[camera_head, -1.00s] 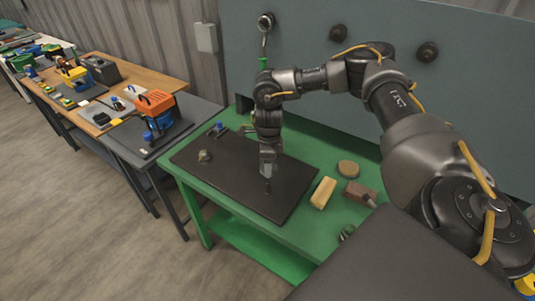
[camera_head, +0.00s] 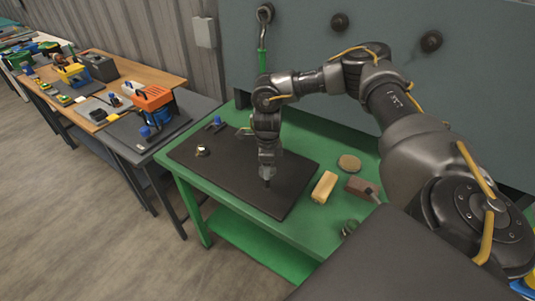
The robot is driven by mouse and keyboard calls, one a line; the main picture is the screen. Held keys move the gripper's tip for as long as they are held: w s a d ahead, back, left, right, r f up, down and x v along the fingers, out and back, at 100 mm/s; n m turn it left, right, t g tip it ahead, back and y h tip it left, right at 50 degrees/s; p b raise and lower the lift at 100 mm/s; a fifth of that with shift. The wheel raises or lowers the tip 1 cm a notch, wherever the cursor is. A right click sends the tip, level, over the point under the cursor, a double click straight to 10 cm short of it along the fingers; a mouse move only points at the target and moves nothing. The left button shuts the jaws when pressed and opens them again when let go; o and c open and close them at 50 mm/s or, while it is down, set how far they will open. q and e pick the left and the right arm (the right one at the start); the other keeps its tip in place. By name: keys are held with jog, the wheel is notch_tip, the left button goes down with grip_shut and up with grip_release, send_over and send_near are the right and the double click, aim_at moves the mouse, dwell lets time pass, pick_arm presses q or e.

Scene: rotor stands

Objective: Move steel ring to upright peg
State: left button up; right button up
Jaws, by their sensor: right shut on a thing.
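My right gripper (camera_head: 267,181) points down over the dark mat (camera_head: 235,180) on the green table. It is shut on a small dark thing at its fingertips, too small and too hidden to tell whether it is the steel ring. A small metallic piece (camera_head: 201,151) stands on the left part of the mat, apart from the gripper. I cannot tell whether it is the stand with the upright peg. A small blue and dark piece (camera_head: 216,125) is at the mat's back edge. My left gripper is not in view.
A yellow block (camera_head: 324,187), a round tan disc (camera_head: 349,163) and a brown block (camera_head: 361,187) lie on the green table (camera_head: 300,225) right of the mat. A grey wall panel (camera_head: 385,70) stands behind. An orange box (camera_head: 153,98) is on the side bench.

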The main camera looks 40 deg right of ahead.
jog(key=shift+f, duration=0.15)
jog(key=shift+f, duration=0.3)
jog(key=shift+f+b, duration=0.75)
jog(key=shift+f, duration=0.1)
dwell(0.7)
jog(key=shift+f+b, duration=0.85)
jog(key=shift+f, duration=0.4)
jog(key=shift+f, duration=0.3)
jog(key=shift+f+b, duration=0.75)
jog(key=o, duration=1)
